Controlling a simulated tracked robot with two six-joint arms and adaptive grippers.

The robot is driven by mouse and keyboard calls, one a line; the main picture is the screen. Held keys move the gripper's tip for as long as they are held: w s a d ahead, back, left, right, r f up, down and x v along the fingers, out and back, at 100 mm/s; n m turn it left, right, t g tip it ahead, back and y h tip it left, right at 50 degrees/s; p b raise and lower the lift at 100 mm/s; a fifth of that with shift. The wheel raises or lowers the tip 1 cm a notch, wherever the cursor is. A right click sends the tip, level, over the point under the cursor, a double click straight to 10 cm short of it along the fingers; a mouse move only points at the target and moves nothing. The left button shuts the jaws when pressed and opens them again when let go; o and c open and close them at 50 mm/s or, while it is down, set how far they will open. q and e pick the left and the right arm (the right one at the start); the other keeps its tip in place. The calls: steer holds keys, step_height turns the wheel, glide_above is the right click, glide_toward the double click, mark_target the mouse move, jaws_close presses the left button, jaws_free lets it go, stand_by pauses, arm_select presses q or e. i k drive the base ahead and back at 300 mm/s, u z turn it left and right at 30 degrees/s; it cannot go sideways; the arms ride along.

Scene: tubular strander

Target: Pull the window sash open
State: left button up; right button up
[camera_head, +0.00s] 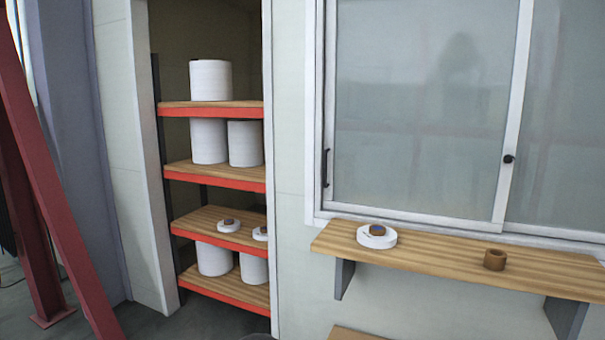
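The window sash (430,120) is a white-framed pane of frosted glass at the right of the head view. A dark vertical pull handle (326,168) sits on its left stile. A small round black knob or latch (508,159) sits on the stile at its right edge, where a second pane (560,130) begins. The sash's left stile is against the window frame (314,120), with no gap that I can see. Neither of my grippers shows in the view.
A wooden shelf (450,262) juts out under the window, bearing a white tape roll (376,238) and a brown roll (494,260). At left, an alcove holds orange-edged shelves (215,112) with white cylinders (210,80). A red steel post (50,180) stands far left.

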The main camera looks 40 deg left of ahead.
mark_target(524, 13)
steer(key=u, duration=1)
steer(key=i, duration=0.9)
steer(key=u, duration=0.15)
